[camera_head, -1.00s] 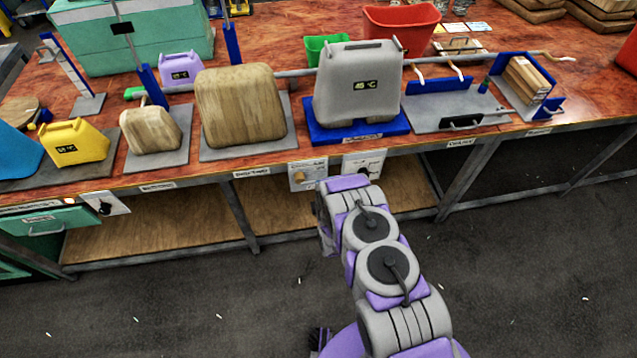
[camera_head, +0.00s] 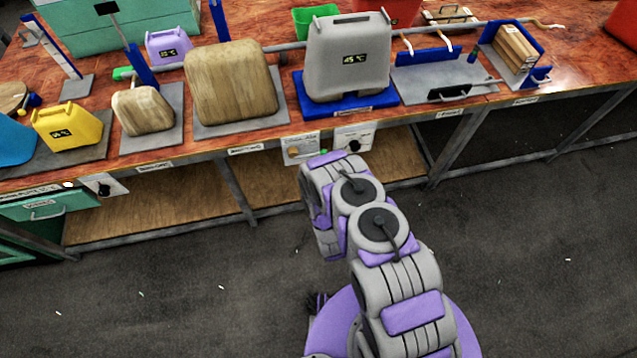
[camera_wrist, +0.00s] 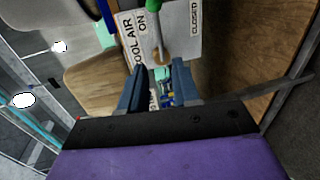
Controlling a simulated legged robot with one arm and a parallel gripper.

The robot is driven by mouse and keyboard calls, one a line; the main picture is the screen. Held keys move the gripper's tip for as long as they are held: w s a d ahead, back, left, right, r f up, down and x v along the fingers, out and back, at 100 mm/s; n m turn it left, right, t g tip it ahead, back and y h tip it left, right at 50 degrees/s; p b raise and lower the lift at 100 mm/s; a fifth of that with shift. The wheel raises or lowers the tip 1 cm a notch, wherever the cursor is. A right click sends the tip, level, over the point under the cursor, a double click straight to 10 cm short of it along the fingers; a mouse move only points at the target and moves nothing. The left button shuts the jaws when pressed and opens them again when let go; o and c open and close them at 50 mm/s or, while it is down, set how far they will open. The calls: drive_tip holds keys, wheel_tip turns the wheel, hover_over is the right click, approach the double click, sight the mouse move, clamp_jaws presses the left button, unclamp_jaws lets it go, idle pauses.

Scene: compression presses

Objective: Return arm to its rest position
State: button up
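My gripper is hidden behind the arm links there. In the wrist view my gripper (camera_wrist: 157,72) shows two blue-grey fingers standing apart, with nothing held between them. Beyond the fingers is a white control panel (camera_wrist: 185,40) marked "COOL AIR ON" and "CLOSED", with a green-tipped lever in front of it. I cannot tell the exact gap between fingers and panel.
The workbench (camera_head: 235,150) carries a grey canister (camera_head: 348,85), wooden blocks (camera_head: 232,85), a yellow canister (camera_head: 70,128) and a grey plate (camera_head: 440,85). The dark floor (camera_head: 540,260) is clear at right.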

drive_tip(key=shift+w, duration=0.1)
idle(0.6)
drive_tip(key=w+d+r+m+g+h+b, duration=0.1)
drive_tip(key=w+d+r+m+g+h, duration=0.25)
drive_tip(key=w+r+m, duration=0.4)
drive_tip(key=s+d+r+m+g+b, duration=0.1)
drive_tip(key=s+d+r+m+g, duration=0.15)
drive_tip(key=r, duration=0.55)
drive_tip(key=s+d+r+m+g, duration=0.1)
drive_tip(key=d+r+m+g, duration=0.15)
drive_tip(key=r, duration=0.55)
drive_tip(key=s+d+r+m+g, duration=0.2)
drive_tip(key=s+r, duration=0.4)
drive_tip(key=s, duration=0.7)
drive_tip(key=s+d+r+m+g+b, duration=0.1)
drive_tip(key=s+d+r+m+g, duration=0.2)
drive_tip(key=s+r, duration=0.4)
drive_tip(key=s+d+r+m+g, duration=0.3)
drive_tip(key=s+r, duration=0.4)
drive_tip(key=s, duration=1.1)
drive_tip(key=shift+s+d+r+m+h+b, duration=0.15)
drive_tip(key=shift+s+r+m+h+b, duration=0.1)
drive_tip(key=shift+s+m+h+b, duration=0.15)
